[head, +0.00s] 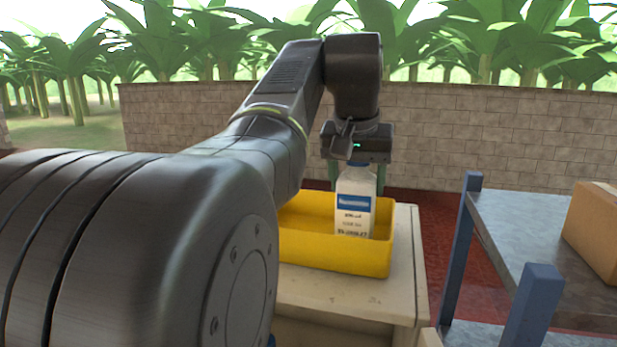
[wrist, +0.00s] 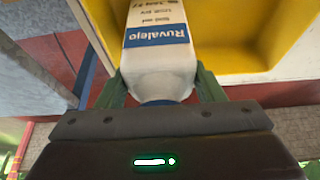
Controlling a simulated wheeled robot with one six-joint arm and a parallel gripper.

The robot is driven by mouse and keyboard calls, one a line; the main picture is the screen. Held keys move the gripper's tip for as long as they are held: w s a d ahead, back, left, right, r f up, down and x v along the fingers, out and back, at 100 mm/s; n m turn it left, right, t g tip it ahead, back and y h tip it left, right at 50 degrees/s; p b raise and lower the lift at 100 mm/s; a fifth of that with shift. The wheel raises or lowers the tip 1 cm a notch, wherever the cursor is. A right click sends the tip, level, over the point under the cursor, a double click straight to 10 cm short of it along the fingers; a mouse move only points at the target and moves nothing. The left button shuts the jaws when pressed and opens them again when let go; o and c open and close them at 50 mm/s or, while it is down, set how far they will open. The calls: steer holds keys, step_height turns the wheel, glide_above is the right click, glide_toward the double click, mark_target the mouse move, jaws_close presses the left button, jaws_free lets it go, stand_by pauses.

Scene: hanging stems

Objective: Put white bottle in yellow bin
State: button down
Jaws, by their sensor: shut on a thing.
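The white bottle (head: 354,203) has a blue and white label and stands upright at the right end of the yellow bin (head: 335,256). Its lower part is hidden behind the bin's front wall, so I cannot tell if it touches the floor of the bin. My gripper (head: 355,176) is above the bin, shut on the bottle near its neck. In the wrist view the green fingers of my gripper (wrist: 162,88) lie on both sides of the bottle (wrist: 160,45), with the yellow bin (wrist: 285,35) around it.
The bin sits on a pale wooden table (head: 404,262). To the right stands a metal shelf (head: 530,235) with blue posts and a cardboard box (head: 594,232). A brick wall (head: 470,130) runs behind. My arm hides the bin's left end.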

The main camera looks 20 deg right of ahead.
steer(key=shift+c, duration=1.9)
jaws_free()
steer(key=shift+r, duration=0.2)
steer(key=v, duration=1.2)
steer(key=shift+f, duration=0.1)
